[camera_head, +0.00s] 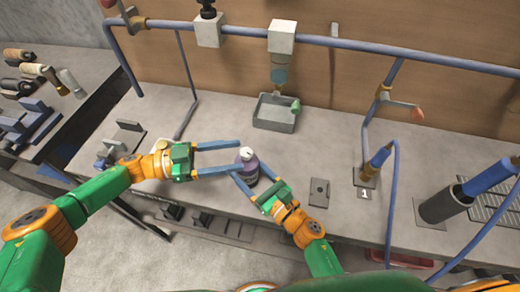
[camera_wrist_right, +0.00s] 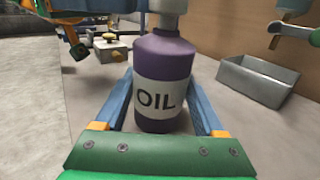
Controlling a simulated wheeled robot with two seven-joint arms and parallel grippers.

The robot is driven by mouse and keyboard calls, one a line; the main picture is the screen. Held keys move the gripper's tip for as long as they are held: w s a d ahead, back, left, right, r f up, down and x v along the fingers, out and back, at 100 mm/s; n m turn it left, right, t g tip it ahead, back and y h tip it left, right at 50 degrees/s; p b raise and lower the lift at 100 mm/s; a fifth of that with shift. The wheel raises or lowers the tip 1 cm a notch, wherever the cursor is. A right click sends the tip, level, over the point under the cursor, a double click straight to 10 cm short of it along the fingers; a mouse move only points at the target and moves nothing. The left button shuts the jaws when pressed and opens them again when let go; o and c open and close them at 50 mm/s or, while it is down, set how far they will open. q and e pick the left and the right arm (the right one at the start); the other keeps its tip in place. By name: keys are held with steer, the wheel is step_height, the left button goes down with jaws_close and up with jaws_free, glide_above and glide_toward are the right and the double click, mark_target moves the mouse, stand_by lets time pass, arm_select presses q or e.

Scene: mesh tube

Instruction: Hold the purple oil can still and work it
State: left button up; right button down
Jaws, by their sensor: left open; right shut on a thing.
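The purple oil can (camera_head: 248,172) stands upright on the grey bench, with a pale cap on top. In the right wrist view the can (camera_wrist_right: 163,70) shows a white OIL label facing me, and its top is cut off by the frame edge. My right gripper (camera_head: 248,167) is shut on the can's body, one blue finger on each side. My left gripper (camera_head: 240,156) is open, its two long fingers pointing right, with the tips beside the can's top. I cannot tell whether they touch it.
A grey metal tray (camera_head: 273,124) sits behind the can under a tap-like fitting (camera_head: 279,76). A blue pipe (camera_head: 345,42) runs along the back. A flat plate (camera_head: 319,192) and a dark cylinder (camera_head: 445,205) are to the right. Bench between can and tray is clear.

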arm_select(q)
steer(key=d, duration=0.7)
steer(key=shift+w, duration=0.2)
jaws_close()
